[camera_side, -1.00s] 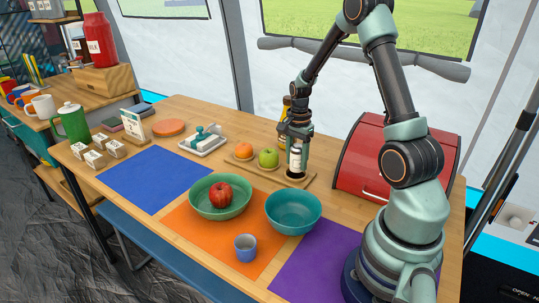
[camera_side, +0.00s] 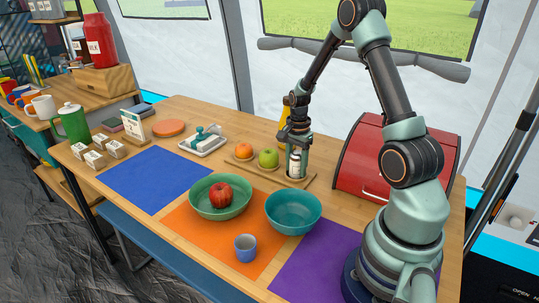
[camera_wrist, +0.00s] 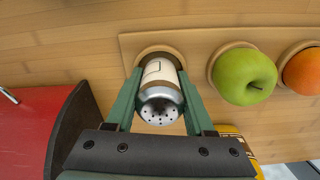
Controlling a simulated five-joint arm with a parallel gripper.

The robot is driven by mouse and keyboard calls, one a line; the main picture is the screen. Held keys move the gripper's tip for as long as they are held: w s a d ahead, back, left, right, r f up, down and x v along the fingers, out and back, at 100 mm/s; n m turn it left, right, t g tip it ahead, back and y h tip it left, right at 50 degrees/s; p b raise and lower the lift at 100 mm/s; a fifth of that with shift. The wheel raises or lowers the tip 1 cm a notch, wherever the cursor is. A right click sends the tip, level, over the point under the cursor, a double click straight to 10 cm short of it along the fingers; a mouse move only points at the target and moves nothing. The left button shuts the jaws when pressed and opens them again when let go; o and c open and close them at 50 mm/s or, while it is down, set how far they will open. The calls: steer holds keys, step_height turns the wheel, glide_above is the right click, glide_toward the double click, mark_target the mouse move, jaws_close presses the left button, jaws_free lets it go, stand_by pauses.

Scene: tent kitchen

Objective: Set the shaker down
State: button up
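The shaker (camera_wrist: 160,95) has a silver perforated cap, a cream label and a brown band; it also shows in the side view (camera_side: 294,165). It stands roughly upright at a round recess at one end of the wooden board (camera_wrist: 135,42), beside the green apple (camera_wrist: 243,76). In the side view the board (camera_side: 311,181) lies on the table. My gripper (camera_wrist: 160,72) has one finger on each side of the shaker, with the tips against its body.
An orange (camera_side: 243,151) and the apple share the board. The red bread box (camera_side: 365,165) stands close on the right. The teal bowl (camera_side: 293,214) and the green bowl (camera_side: 208,207) with a red apple are in front. A yellow item is partly hidden behind my gripper.

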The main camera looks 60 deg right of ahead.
steer(key=o, duration=0.4)
steer(key=shift+s+f, duration=0.1)
steer(key=shift+f, duration=0.5)
step_height(320, 180, up, 13)
steer(key=shift+r, duration=0.15)
steer(key=shift+s+a+r+n+t, duration=0.9)
steer(key=shift+a+r+n, duration=0.9)
steer(key=shift+a+n, duration=1.8)
steer(key=shift+s+a+r+n+t, duration=0.9)
steer(key=shift+a+r+n, duration=0.95)
steer(key=shift+a+n, duration=1.75)
steer(key=shift+s+a+r+n+t, duration=0.9)
steer(key=shift+a+r+n, duration=1.35)
steer(key=shift+a, duration=2.25)
steer(key=shift+w+f+n, duration=0.25)
steer(key=shift+f+n, duration=0.15)
steer(key=shift+n, duration=0.05)
